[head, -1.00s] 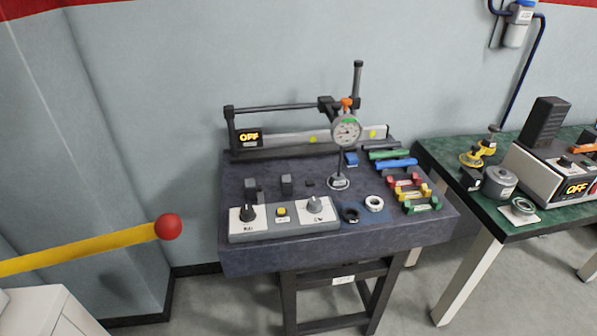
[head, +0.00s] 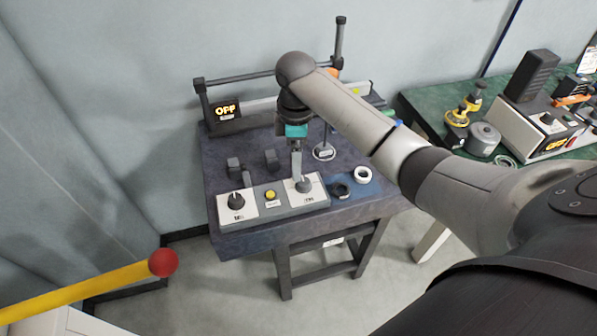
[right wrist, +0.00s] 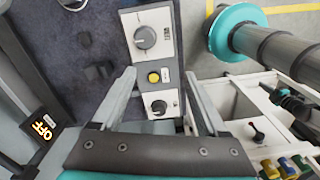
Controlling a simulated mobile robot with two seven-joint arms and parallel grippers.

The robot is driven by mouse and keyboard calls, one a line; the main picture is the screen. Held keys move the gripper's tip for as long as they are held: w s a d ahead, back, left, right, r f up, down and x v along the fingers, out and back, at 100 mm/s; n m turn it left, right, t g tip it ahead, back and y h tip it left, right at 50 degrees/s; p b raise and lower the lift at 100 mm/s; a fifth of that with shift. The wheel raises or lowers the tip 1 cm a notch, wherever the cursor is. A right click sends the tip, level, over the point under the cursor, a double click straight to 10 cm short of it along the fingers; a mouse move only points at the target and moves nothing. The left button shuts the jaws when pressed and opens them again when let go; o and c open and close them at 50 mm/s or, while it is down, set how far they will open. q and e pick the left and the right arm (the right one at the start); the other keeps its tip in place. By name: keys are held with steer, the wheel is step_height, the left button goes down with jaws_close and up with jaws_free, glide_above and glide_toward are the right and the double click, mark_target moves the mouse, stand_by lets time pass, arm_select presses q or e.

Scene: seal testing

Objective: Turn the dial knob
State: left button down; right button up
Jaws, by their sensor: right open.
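The control panel (head: 285,207) lies at the front of the dark table. It carries a black dial knob (head: 236,200) at left, a yellow button (head: 270,195) in the middle and a grey dial knob (head: 304,186) at right. My right gripper (head: 297,174) points down over the panel's right end, in front of or just above the grey knob; contact cannot be told. In the right wrist view its two fingers (right wrist: 160,75) are apart and empty. There the grey knob (right wrist: 145,36) is beyond the tips and the black knob (right wrist: 158,107) shows between the fingers. My left gripper is out of view.
Black blocks (head: 234,168) stand behind the panel. A dial gauge stand (head: 324,152) is behind the gripper, partly hidden by my right arm. A black and a white ring (head: 363,175) lie right of the panel. A yellow pole with a red ball (head: 163,263) is at left.

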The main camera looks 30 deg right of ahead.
glide_toward(304, 181)
step_height(304, 181, down, 9)
steer(key=shift+a+r+b, duration=0.15)
steer(key=shift+b, duration=0.75)
jaws_close()
stand_by(0.5)
